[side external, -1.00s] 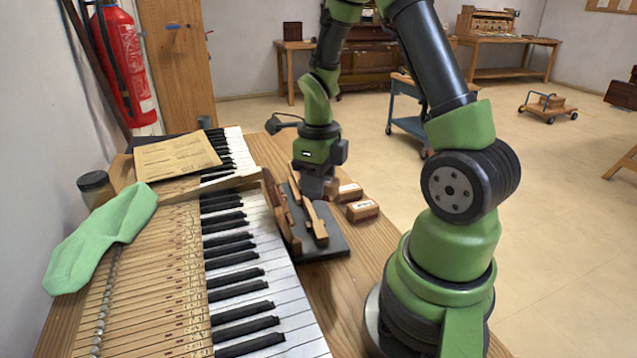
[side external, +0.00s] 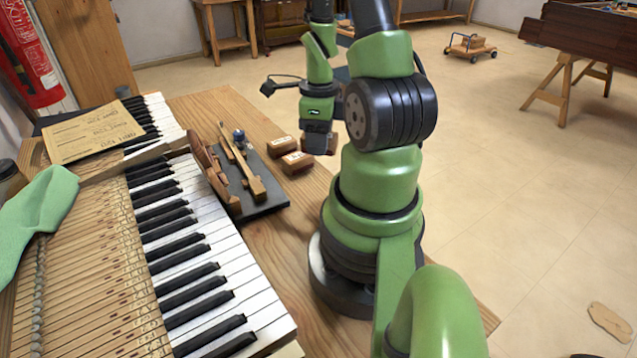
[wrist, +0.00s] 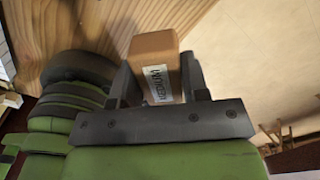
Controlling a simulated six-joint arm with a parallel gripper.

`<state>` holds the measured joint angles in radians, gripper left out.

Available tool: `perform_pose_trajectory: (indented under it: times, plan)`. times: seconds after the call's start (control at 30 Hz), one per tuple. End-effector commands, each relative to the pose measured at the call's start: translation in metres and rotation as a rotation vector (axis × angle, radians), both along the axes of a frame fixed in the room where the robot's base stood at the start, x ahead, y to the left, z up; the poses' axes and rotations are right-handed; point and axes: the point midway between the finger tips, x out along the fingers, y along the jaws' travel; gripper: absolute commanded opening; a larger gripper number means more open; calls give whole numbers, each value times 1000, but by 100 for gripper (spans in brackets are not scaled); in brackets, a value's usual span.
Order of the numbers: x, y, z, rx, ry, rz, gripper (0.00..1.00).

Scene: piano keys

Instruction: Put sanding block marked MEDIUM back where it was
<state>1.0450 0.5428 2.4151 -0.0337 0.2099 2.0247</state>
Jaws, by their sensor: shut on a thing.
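The sanding block marked MEDIUM (wrist: 151,52) is brown with a white label and sits between the two dark fingers of my gripper (wrist: 158,76) in the wrist view. My gripper is shut on it. In the side view my gripper (side external: 319,146) points down to the right of two similar blocks, the far block (side external: 282,147) and the near block (side external: 297,163). It appears near the bench's right edge, raised above the bench. The held block is mostly hidden by the fingers there. The labels on the two resting blocks are too small to read.
A dark tray (side external: 266,203) with wooden tools and a small blue-topped item lies left of the blocks. The piano keyboard (side external: 215,265) is farther left, with a green cloth (side external: 38,215) and paper (side external: 92,131). Bare bench wood (side external: 290,235) lies in front of the tray.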

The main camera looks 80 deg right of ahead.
Motion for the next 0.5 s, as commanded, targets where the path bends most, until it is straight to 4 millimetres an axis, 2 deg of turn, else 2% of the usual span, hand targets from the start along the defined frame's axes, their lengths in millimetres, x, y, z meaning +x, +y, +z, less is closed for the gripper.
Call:
perform_pose_trajectory:
  times: [0.2, 0.5]
  plan:
    - [-2, 1, -36, 6, 10, 2, 19]
    - [0, 1, -61, 6, 1, -1, 19]
